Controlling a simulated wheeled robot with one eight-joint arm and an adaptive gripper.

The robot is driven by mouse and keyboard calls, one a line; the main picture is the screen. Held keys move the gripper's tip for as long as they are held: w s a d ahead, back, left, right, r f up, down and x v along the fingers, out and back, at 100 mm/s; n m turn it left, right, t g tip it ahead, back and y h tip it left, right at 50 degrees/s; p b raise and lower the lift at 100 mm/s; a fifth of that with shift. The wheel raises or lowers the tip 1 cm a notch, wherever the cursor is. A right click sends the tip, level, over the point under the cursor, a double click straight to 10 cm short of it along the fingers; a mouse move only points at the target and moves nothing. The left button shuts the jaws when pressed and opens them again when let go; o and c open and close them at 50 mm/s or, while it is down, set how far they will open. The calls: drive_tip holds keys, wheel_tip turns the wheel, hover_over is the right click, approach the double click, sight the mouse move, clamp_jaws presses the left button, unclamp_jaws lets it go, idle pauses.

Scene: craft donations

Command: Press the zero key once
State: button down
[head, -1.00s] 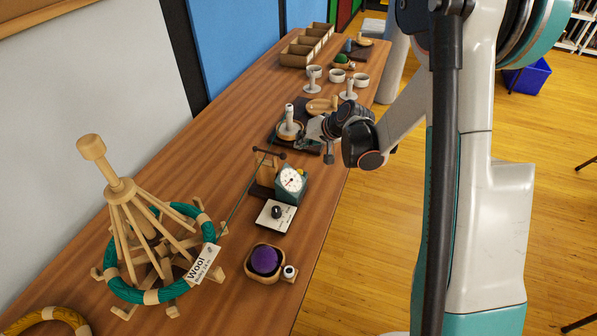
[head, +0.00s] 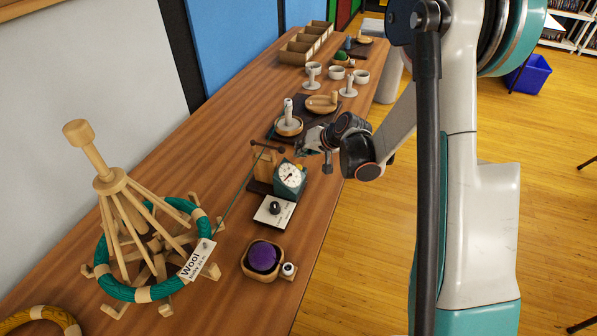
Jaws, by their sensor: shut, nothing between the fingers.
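A teal box with a round white dial (head: 290,175) stands near the right edge of the table. In front of it lies a white plate (head: 274,211) with a black knob (head: 275,208). A small yellow spot shows at the box's top right. I cannot read any marking, so I cannot tell which part is the zero key. My gripper (head: 306,150) is shut and empty, just behind and above the dial box, apart from it as far as I can see. The fingertips are small and partly lost against the dark mat behind.
A wooden post with a dark bar (head: 265,166) stands left of the dial box, with green yarn running to a wooden yarn winder (head: 150,250). A wooden bowl with a purple ball (head: 263,258) is in front. A white spindle on a dish (head: 288,118) and cups stand behind.

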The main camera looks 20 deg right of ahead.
drive_tip(key=shift+f+b, duration=0.8)
drive_tip(key=shift+f, duration=0.55)
drive_tip(key=shift+f, duration=0.1)
drive_tip(key=shift+f+b, duration=0.3)
drive_tip(key=shift+b, duration=0.15)
drive_tip(key=shift+f, duration=0.4)
idle(0.9)
drive_tip(key=shift+r, duration=0.15)
drive_tip(key=shift+r+p, duration=0.55)
drive_tip(key=shift+r, duration=0.2)
drive_tip(key=shift+r+p, duration=1.45)
drive_tip(key=shift+r, duration=1)
